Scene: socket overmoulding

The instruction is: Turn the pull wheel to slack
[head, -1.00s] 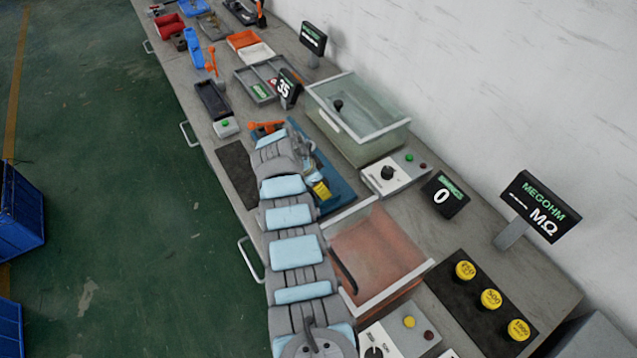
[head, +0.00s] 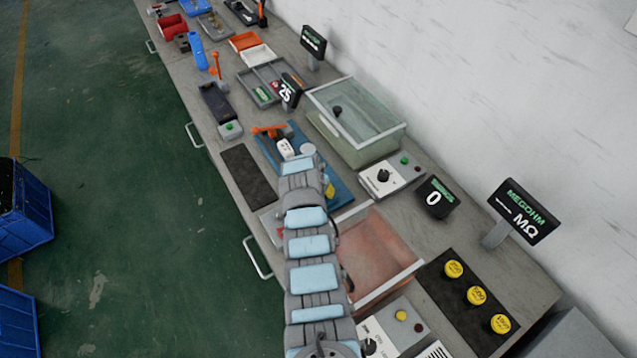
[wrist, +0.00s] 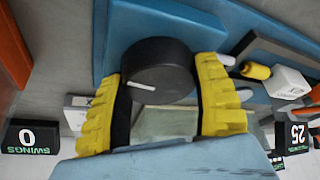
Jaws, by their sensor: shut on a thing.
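The pull wheel (wrist: 165,62), a dark round knob with a short white mark on its edge, sits by the blue fixture (wrist: 150,22) in the wrist view. The mark lies toward the lower left of the wheel. My gripper (wrist: 160,84) has its ribbed yellow fingers on both sides of the wheel and is shut on it. In the head view the blue fixture (head: 343,195) is partly covered by my arm, and the wheel is hidden there. A dark display (head: 289,91) reads 25; it also shows upside down in the wrist view (wrist: 296,136).
A clear tank (head: 360,115) stands right of the fixture. A control box with a black knob (head: 392,179) and a swings display (head: 434,198) reading 0 are nearby. A reddish clear-walled tray (head: 375,255) lies in front. A dark mat (head: 248,174) lies left.

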